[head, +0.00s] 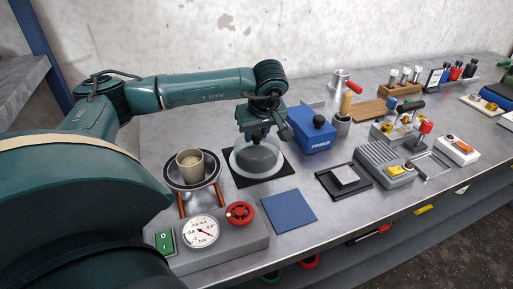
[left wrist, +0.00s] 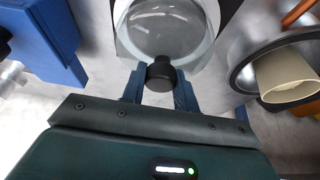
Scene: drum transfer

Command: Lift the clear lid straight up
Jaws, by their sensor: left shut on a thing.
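The clear lid (head: 256,158) is a see-through dome with a dark knob on top. In the head view it is over a black square mat (head: 280,171); I cannot tell whether its rim touches the mat. My left gripper (head: 257,134) points down over the lid and is shut on its knob. In the left wrist view the black knob (left wrist: 160,74) is between the two blue fingers, with the clear dome (left wrist: 165,28) beyond it. The gripper hides part of the lid's top. My right gripper is not in view.
A blue box (head: 312,136) stands close on the right. A blue mat (head: 288,211) lies in front. Several tools crowd the right side.

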